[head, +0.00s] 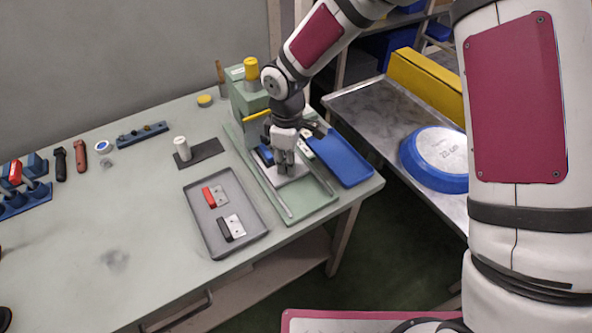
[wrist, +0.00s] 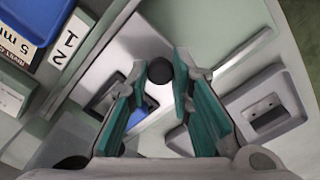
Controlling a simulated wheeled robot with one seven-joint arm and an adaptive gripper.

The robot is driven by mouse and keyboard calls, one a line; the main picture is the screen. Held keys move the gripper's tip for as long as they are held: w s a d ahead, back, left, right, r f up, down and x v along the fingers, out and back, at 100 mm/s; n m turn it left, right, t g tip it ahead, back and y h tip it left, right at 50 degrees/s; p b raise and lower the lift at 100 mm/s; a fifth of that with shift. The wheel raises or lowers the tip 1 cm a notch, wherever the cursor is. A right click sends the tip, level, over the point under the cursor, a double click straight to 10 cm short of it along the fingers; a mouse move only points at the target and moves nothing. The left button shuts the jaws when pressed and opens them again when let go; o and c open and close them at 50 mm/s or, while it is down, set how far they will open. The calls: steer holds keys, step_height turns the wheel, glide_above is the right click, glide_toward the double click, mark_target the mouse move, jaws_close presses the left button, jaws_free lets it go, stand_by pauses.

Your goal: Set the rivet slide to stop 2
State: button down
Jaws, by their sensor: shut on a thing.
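The rivet slide is a pale plate (head: 294,178) between the rails of the green press base (head: 322,204) on the bench. In the wrist view the plate (wrist: 128,50) carries a dark round knob (wrist: 159,71). My gripper (head: 285,166) reaches down over the slide. A white label strip with the numbers 2 and 1 (wrist: 67,41) lies beside the rail at the left of the wrist view. I cannot tell which number the slide lines up with.
A blue tray (head: 345,168) lies right of the base. The green press (head: 247,102) stands behind my gripper. A grey tray (head: 250,237) with a red-handled and a black-handled piece lies at front left.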

steer(key=c, duration=1.4)
jaws_free()
step_height(320, 180, up, 12)
